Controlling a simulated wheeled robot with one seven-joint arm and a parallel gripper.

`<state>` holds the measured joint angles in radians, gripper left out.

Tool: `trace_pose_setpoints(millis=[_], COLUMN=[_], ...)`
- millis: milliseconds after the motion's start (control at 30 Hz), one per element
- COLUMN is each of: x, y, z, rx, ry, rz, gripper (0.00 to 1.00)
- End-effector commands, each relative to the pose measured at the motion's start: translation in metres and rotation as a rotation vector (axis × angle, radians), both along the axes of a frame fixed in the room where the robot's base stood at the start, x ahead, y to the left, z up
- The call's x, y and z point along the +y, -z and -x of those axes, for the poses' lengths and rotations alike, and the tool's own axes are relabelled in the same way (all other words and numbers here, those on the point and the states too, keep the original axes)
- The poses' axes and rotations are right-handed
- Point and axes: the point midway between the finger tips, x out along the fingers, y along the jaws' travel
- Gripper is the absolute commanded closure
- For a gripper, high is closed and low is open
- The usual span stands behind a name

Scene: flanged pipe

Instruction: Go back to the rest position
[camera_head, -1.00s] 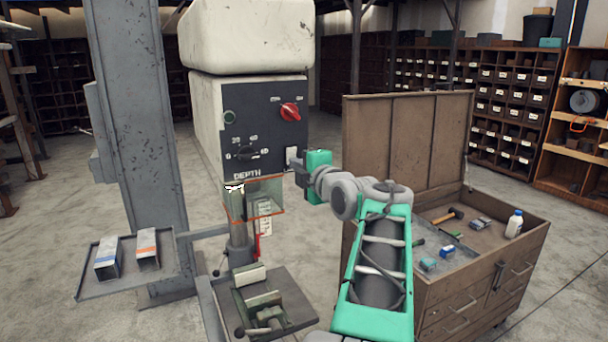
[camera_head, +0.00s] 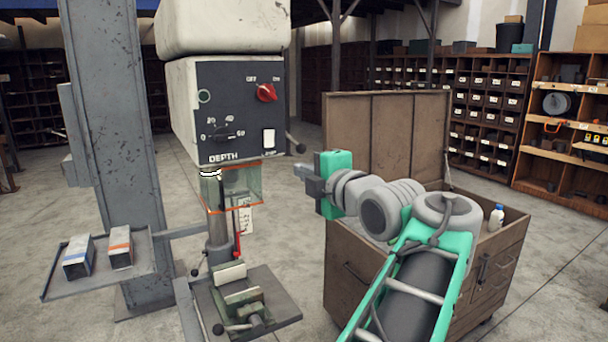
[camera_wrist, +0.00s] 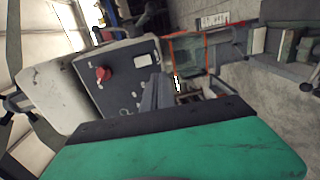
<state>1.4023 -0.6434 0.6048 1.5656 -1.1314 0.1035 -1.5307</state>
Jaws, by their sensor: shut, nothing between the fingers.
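My gripper (camera_head: 303,181) is at the middle of the head view, to the right of the drill press and in front of the wooden chest's raised lid. Its fingers are shut with nothing between them, and it touches nothing. The drill press head (camera_head: 230,105) carries a dark panel with a red switch (camera_head: 266,92), a dial and a white rocker button (camera_head: 268,139). In the wrist view, my shut fingers (camera_wrist: 155,92) point toward this panel, with the red switch (camera_wrist: 103,73) to their left.
A vise (camera_head: 243,304) sits on the press table. Shelves line the back. Open floor lies between press and chest.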

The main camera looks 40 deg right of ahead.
Motion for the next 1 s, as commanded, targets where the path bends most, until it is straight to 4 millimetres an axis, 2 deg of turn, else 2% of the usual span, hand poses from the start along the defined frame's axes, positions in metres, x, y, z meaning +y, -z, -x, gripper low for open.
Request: trace_pose_setpoints(millis=[267,367,467,500,567,600,667,700,767,800,900,1000], x=[0.003,0.022,0.064,0.086,0.121,0.146,0.183,0.207,0.241,0.261,0.296,0.311], y=[0.004,0.025,0.071,0.096,0.133,0.158,0.194,0.218,0.252,0.273,0.314,0.338], z=[-0.005,-0.027,-0.058,-0.068,-0.077,-0.078,-0.073,-0.065,-0.046,-0.030,0.012,0.044], rx=[0.005,0.035,0.118,0.167,0.250,0.309,0.401,0.462,0.551,0.605,0.699,0.737], ry=[-0.004,-0.019,-0.018,-0.004,0.033,0.069,0.141,0.200,0.307,0.387,0.590,0.742], rz=[-0.024,-0.159,-0.418,-0.539,-0.711,-0.818,-0.964,-1.048,-1.157,-1.216,-1.306,-1.340], gripper=[1.00,1.00,1.00,1.00,1.00,1.00,1.00,1.00,1.00,1.00,1.00,1.00])
